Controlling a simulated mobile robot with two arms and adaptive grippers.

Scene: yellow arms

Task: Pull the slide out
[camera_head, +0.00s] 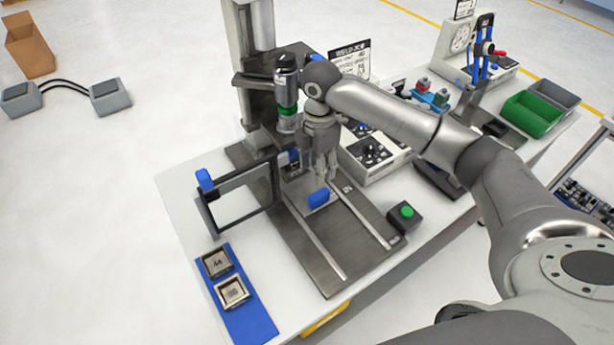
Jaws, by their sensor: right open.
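The slide (300,196) is a grey plate between two pale rails on a dark base plate, under the welding head at the back of the bench. Its blue handle (319,198) stands at its front edge, and the base in front of it is bare. My right gripper (328,174) points down just behind and above the blue handle. Its fingers are open and look empty. Whether they touch the slide cannot be told. The gripper and wrist hide part of the slide's back end. My left gripper is not in view.
A frame guard with a blue grip (205,180) stands left of the base. A blue mat (250,318) with two small metal parts lies front left. A green button box (404,216) stands right of the rails. A control box (374,152) is behind it.

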